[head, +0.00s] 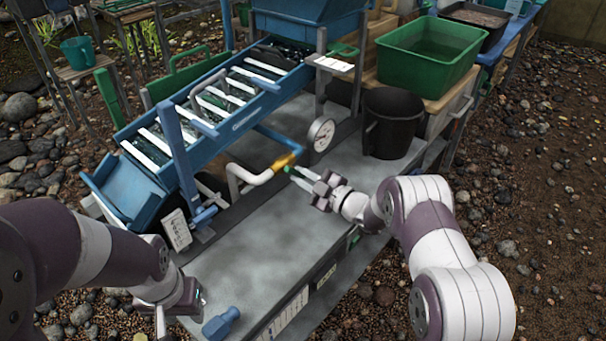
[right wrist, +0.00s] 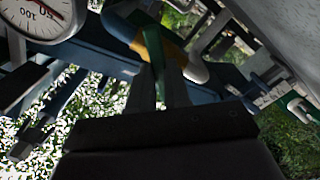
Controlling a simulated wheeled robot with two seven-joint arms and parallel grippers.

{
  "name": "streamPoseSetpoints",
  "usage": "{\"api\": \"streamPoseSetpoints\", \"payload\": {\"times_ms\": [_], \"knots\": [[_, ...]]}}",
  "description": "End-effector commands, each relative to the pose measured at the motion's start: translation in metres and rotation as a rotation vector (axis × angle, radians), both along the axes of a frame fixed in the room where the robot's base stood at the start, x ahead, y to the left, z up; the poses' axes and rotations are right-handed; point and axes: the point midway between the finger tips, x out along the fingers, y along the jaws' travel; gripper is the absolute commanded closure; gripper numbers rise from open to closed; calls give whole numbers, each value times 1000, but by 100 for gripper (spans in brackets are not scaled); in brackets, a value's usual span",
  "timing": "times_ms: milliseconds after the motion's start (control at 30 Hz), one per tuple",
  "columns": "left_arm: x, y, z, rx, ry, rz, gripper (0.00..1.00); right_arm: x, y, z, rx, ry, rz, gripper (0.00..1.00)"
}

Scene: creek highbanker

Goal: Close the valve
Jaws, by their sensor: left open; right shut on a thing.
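The valve is a brass-yellow fitting (head: 285,161) on a white pipe (head: 245,176) beside the blue sluice. It also shows in the right wrist view (right wrist: 174,50), with a green handle (right wrist: 154,52) in front of it. My right gripper (head: 292,175) reaches the valve from the right and is shut on the green handle. Its fingers hide part of the handle. My left gripper (head: 182,310) is open and empty at the near left of the grey bench top (head: 290,225), away from the valve.
A round pressure gauge (head: 321,134) stands just behind the valve. A black bucket (head: 392,125) and a green tub (head: 430,55) stand at the back right. A blue fitting (head: 221,322) lies beside my left gripper. The bench middle is clear.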

Motion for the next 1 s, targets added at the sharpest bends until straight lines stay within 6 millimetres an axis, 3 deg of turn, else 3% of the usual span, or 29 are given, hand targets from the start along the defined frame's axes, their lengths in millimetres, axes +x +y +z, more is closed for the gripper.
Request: {"api": "streamPoseSetpoints", "payload": {"times_ms": [433,1000], "knots": [[0,0,12,0,0,0,57,0,0,0,176,178,0,100],[0,0,13,0,0,0,57,0,0,-1,210,213,-1,100]]}}
